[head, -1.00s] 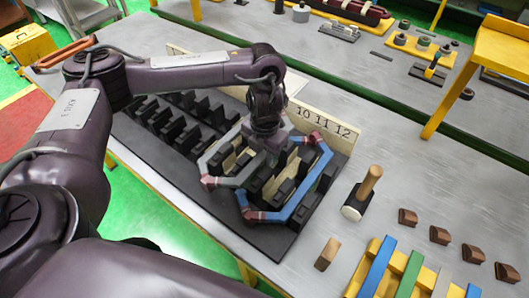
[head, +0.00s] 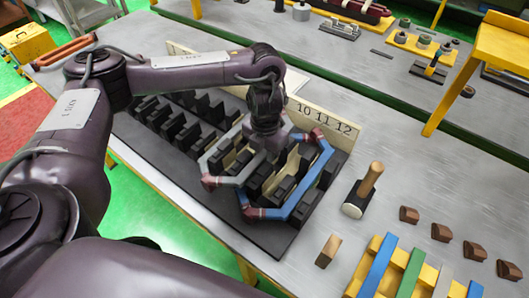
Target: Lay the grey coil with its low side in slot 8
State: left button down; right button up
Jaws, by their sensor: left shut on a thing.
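The grey coil (head: 226,181) is a hexagonal loop with reddish-brown ends. It lies over the black teeth of the stator block, left of the blue coil and partly inside its outline. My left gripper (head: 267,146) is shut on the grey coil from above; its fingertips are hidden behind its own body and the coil. The blue coil (head: 312,184) sits around teeth at the right end of the block. The stator block (head: 272,238) has a number board (head: 343,128) behind it; 10, 11 and 12 are readable. Slot 8's number is hidden behind my arm. I cannot tell how deep the grey coil sits.
Several brown wedges (head: 441,232) lie further right. A yellow rack (head: 360,276) holds coloured strips at the front.

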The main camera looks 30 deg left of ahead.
pick_arm(q)
jog(key=shift+s+f, duration=0.3)
jog(key=shift+f, duration=0.1)
jog(key=c, duration=1.3)
grip_release()
jog(key=shift+o, duration=0.8)
jog(key=shift+w, duration=0.3)
jog(key=shift+r, duration=0.15)
jog(key=shift+r, duration=0.15)
jog(key=shift+r+p, duration=0.65)
jog(key=shift+p, duration=0.05)
jog(key=shift+r, duration=0.1)
